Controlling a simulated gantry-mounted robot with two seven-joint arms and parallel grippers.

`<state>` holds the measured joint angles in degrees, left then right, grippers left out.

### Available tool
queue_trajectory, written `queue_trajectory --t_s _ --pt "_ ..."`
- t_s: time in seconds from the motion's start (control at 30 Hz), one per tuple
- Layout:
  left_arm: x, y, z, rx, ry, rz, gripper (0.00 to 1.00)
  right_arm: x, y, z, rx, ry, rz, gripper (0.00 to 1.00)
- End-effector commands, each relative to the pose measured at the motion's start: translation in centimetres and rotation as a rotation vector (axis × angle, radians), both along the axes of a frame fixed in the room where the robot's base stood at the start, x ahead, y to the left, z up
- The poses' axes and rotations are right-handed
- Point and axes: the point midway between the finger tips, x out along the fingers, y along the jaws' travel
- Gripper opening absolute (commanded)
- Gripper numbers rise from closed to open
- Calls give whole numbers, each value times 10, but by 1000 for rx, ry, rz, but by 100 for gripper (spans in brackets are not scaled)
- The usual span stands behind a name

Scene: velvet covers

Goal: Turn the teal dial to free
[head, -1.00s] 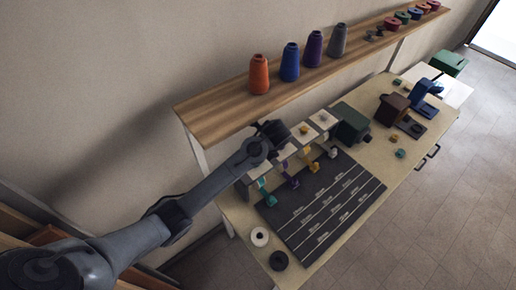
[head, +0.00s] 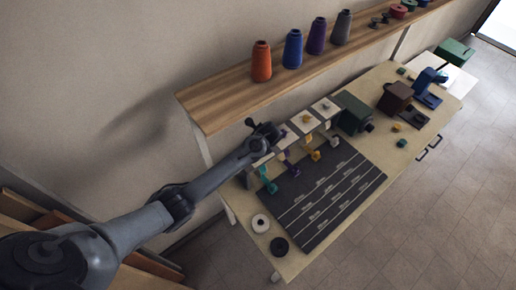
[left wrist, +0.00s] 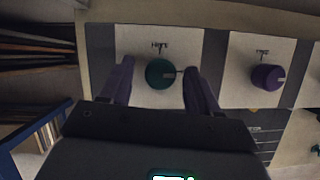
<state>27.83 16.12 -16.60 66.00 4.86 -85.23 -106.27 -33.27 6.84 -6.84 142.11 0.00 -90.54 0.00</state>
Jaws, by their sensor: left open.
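The teal dial (left wrist: 160,73) sits on a white panel in the left wrist view. In the head view my left gripper (head: 266,131) is over the left end of the row of panels and hides the teal dial. A teal lever (head: 267,179) shows below it. My right gripper is not in view.
A purple dial (left wrist: 267,78) is on the neighbouring panel to the right. A wooden shelf (head: 225,98) with several spools runs behind and above the panels. A dark striped mat (head: 325,205) lies in front, with a white ring (head: 261,223) and a black ring (head: 279,246) beside it.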

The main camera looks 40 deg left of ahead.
Motion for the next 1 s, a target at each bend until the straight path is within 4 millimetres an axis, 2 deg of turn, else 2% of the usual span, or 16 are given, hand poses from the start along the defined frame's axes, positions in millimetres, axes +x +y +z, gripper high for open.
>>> queue_trajectory --t_s 0.2,0.23,0.5,0.6,1.0 --pt "0 0 0 0 0 0 62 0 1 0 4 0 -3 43" --pt "0 0 0 0 0 0 58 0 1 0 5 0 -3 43" --pt "0 0 0 0 0 0 17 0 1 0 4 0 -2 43" --pt "0 0 0 0 0 0 5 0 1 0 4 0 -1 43" --pt "1 -1 2 0 2 87 5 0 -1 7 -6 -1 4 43"
